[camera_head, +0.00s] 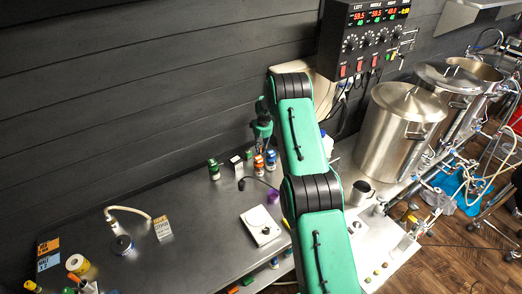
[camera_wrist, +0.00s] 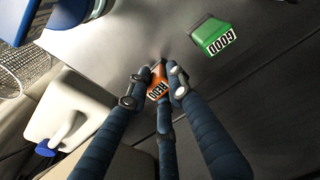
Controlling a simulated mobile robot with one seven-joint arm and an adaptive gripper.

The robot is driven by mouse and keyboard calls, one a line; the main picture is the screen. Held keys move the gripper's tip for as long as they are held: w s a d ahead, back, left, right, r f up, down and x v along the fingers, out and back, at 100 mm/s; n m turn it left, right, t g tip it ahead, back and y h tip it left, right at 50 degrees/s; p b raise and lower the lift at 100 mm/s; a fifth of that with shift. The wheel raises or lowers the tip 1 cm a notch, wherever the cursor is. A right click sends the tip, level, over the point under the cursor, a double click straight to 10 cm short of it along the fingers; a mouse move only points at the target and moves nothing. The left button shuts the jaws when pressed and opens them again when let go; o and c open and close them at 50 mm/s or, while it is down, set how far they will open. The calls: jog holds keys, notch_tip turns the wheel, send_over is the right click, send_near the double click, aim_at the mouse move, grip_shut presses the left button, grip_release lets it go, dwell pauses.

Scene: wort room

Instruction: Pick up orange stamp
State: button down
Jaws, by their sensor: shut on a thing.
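The orange stamp (camera_wrist: 157,75) is a small block with a white printed face, seen in the wrist view between the fingertips of my gripper (camera_wrist: 153,87). My gripper is shut on it, with dark fingers on both sides. The fingers cover part of the stamp. I cannot tell whether it touches the grey surface behind it.
A green stamp (camera_wrist: 212,36) lies up and right of the fingers. A pale body with a blue knob (camera_wrist: 45,149) is at left.

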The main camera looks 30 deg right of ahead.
aim_at(261, 146)
jog(key=shift+r+b, duration=0.4)
jog(key=shift+r, duration=4.6)
jog(key=shift+r, duration=0.1)
